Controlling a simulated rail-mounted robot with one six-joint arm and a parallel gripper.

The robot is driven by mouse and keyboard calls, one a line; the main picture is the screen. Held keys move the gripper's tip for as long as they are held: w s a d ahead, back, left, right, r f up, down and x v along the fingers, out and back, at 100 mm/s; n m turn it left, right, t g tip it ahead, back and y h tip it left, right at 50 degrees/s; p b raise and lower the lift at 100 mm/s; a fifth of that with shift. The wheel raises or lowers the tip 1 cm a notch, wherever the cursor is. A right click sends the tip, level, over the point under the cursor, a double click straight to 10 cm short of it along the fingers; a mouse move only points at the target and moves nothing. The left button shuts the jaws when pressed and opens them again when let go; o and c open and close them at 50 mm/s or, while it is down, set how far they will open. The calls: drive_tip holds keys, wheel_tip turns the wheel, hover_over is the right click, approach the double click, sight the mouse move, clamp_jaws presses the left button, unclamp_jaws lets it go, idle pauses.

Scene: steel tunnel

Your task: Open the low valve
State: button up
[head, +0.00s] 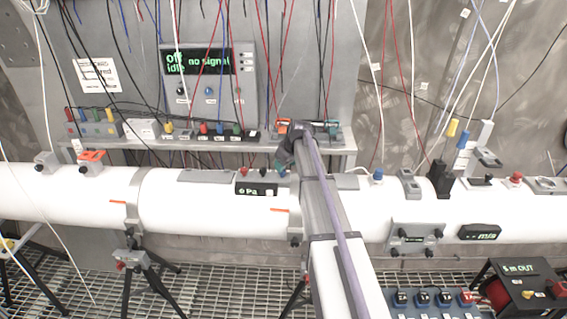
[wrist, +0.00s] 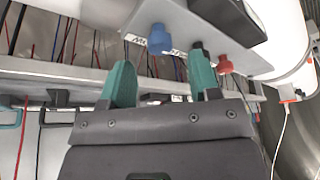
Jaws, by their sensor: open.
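My gripper (wrist: 163,78) shows in the wrist view with its two teal fingers apart and nothing between them. Its fingertips are close to a grey plate carrying a blue knob (wrist: 158,38) and a red knob (wrist: 223,64); contact cannot be told. In the head view my arm reaches across the white pipe (head: 180,205), and the fingers are hard to make out. An orange handle (head: 91,156) sits on top at the left. Which is the low valve cannot be told.
A black Pa display (head: 256,189) sits on the pipe beside my arm. Behind is a shelf (head: 170,145) with coloured connectors and hanging cables, under a display box (head: 209,75). A black reel box (head: 515,285) stands at lower right. Tripods stand on the floor grating (head: 215,285).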

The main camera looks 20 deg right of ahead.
drive_tip(key=p+v, duration=0.5)
drive_tip(key=v, duration=0.2)
drive_tip(key=shift+s, duration=0.1)
drive_tip(key=shift+r, duration=0.1)
